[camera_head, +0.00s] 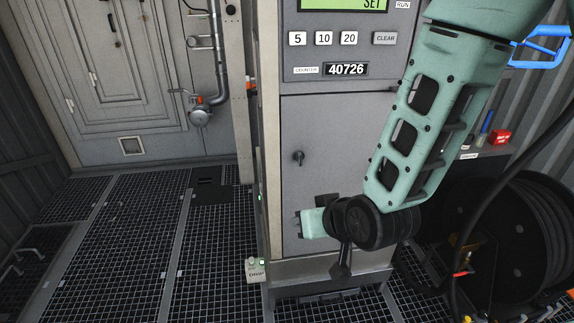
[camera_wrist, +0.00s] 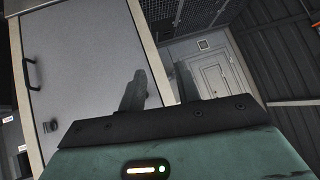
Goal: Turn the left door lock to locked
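A dark lock knob (camera_head: 299,157) sits on the grey cabinet door (camera_head: 318,120), near its left edge. Its lock position is too small to read. My gripper (camera_wrist: 160,82) shows in the wrist view with two dark fingers apart and nothing visible between them. In the camera_head view the wrist is low in front of the door, below and right of the knob, and the fingers cannot be made out clearly. The wrist view shows a grey panel with a black handle (camera_wrist: 32,74) and a small dark lock (camera_wrist: 50,126); I cannot tell whether this is the same lock.
A keypad panel with a counter (camera_head: 347,70) is above the door. A hose reel (camera_head: 530,235) stands at the right. A small grey box (camera_head: 256,268) is by the cabinet's lower left. The grated floor (camera_head: 120,235) at left is mostly clear.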

